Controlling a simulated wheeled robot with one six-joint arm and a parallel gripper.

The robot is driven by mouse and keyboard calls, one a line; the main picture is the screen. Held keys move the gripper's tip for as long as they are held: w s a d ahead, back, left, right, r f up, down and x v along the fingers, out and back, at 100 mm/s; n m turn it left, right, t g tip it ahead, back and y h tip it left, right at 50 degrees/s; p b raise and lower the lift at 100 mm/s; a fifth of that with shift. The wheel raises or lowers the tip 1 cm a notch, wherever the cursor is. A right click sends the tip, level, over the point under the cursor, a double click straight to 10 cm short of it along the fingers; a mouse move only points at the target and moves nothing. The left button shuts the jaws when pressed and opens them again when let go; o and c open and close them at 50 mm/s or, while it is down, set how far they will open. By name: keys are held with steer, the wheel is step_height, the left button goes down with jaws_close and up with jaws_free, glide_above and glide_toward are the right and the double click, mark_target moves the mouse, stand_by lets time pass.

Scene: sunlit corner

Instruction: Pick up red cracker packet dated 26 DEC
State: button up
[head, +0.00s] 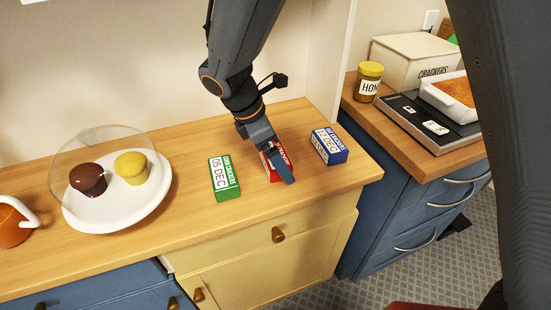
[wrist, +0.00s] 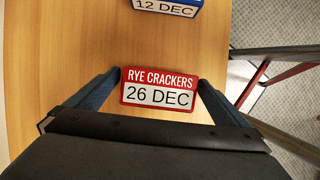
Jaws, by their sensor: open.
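The red cracker packet (wrist: 159,89) lies between the fingers in the wrist view, with RYE CRACKERS and 26 DEC on its face. In the head view the red packet (head: 272,175) is mostly hidden by my gripper (head: 278,164). My gripper is open, with one finger on either side of the packet; it also shows in the wrist view (wrist: 150,92). The fingertips are close to the packet's short ends, and I cannot tell whether they touch it.
A green packet dated 05 DEC (head: 224,178) stands left of the gripper. A blue packet (head: 328,146), dated 12 DEC in the wrist view (wrist: 167,6), stands to the right. A plate (head: 118,213) with two muffins under a clear dome is further left. The counter's front strip is clear.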

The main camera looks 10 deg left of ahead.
steer(key=c, duration=1)
steer(key=shift+c, duration=0.2)
steer(key=shift+r, duration=0.1)
